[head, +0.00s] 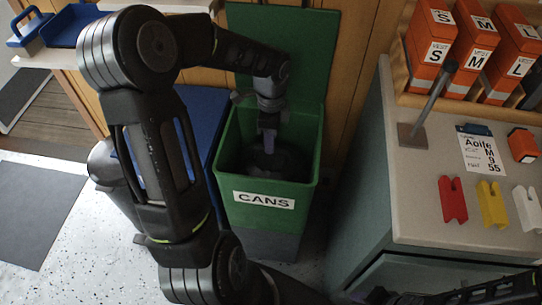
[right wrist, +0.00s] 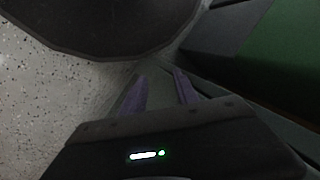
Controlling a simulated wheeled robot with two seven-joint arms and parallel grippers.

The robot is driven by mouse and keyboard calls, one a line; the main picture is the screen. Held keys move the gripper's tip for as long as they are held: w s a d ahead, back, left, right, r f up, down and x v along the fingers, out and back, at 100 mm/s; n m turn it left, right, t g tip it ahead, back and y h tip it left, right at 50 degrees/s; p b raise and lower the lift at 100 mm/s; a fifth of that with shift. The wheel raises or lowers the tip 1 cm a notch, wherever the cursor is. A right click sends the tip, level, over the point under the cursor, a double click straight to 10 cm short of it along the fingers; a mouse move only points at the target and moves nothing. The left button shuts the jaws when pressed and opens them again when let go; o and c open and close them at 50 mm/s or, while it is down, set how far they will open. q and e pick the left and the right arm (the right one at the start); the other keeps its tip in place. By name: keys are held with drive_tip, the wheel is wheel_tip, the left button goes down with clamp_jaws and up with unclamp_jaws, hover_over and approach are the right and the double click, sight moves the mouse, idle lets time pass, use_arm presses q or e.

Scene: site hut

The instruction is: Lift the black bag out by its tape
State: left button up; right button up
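The black bag (head: 288,164) is a dark shape down inside the green bin (head: 265,199) labelled CANS, in the head view. The bag's tape cannot be made out. My left gripper (head: 268,143) points down into the bin's open mouth, at the top of the bag. Its fingertips are small and dark against the bag, so I cannot tell whether they hold anything. My right gripper (right wrist: 160,80) shows in the right wrist view with its two purple fingers apart and nothing between them. It is low down, away from the bag.
The bin's green lid (head: 305,50) stands raised behind it. A blue bin (head: 200,107) stands close on the left. The grey counter (head: 420,215) on the right carries orange vest boxes (head: 432,45), a paper sheet (head: 480,153) and coloured clips (head: 491,205).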

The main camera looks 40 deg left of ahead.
sight(271, 176)
use_arm(q)
drive_tip(key=shift+f+b, duration=1.2)
drive_tip(key=shift+f, duration=1.5)
use_arm(e)
drive_tip(key=shift+f, duration=1.75)
use_arm(q)
drive_tip(key=shift+c, duration=0.3)
clamp_jaws()
drive_tip(key=shift+r, duration=0.1)
